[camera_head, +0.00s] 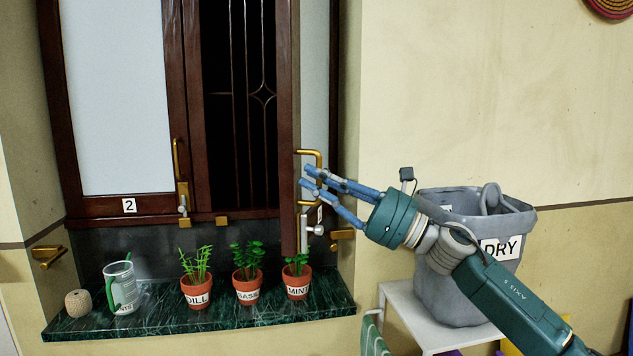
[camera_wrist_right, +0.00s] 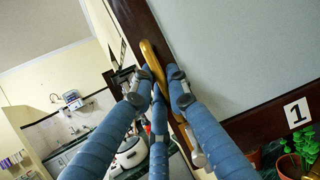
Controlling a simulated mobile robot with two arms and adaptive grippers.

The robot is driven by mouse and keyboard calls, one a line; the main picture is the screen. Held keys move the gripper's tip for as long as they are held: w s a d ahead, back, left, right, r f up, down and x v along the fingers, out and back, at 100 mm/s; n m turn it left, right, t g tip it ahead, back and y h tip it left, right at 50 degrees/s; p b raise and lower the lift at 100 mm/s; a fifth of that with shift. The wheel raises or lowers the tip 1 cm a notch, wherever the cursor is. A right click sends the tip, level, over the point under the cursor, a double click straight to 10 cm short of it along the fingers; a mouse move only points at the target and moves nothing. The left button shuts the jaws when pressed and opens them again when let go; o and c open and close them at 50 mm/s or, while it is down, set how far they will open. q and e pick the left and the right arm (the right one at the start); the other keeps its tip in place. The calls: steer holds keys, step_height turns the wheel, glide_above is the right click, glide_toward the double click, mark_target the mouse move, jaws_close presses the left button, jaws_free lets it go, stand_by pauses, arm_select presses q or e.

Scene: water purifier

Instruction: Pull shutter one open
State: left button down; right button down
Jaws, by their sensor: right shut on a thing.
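Shutter one (camera_head: 289,120) is the dark wooden leaf on the right of the window. It stands swung out, nearly edge-on, with the barred opening (camera_head: 240,100) showing to its left. Its pale panel and "1" label also show in the wrist view (camera_wrist_right: 225,50). My right gripper (camera_head: 308,178) is at its brass handle (camera_head: 309,153). In the wrist view the blue fingers close around the handle (camera_wrist_right: 153,65). My left gripper is not in view.
Shutter two (camera_head: 118,90) is on the left. A grey bin (camera_head: 450,275) stands right.

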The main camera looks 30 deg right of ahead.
steer(key=c, duration=1.7)
jaws_free()
steer(key=shift+v, duration=3.75)
